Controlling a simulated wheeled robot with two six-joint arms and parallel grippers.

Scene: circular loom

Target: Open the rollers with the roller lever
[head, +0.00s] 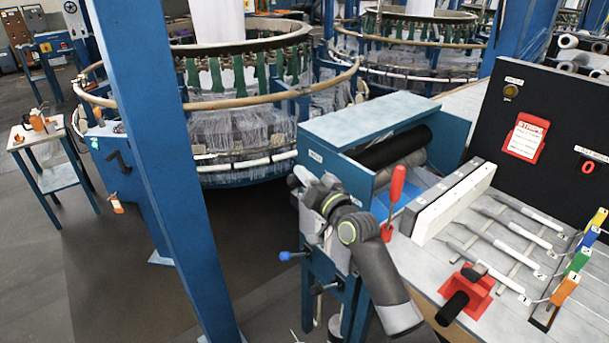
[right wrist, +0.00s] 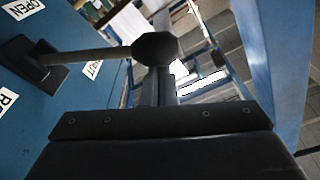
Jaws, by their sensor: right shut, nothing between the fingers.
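In the right wrist view the roller lever is a grey rod (right wrist: 92,55) with a black faceted knob (right wrist: 156,47). It sticks out from a blue panel (right wrist: 25,115) with a label reading OPEN (right wrist: 22,18) and another, partly hidden, ending in "UT". My right gripper (right wrist: 159,88) is shut and empty, its fingertips pointing at the knob and overlapping it in view; I cannot tell if they touch. In the head view my right gripper (head: 302,178) is at the left side of the blue roller box (head: 370,118); the lever is hidden there. The black roller (head: 395,148) lies above a pale roller (head: 411,168).
A blue-knobbed lever (head: 286,256) sticks out below my gripper. A red-handled tool (head: 397,184) stands beside a white block (head: 440,208) on the bench. A blue post (head: 165,150) stands left, with open floor (head: 245,265) between it and the bench.

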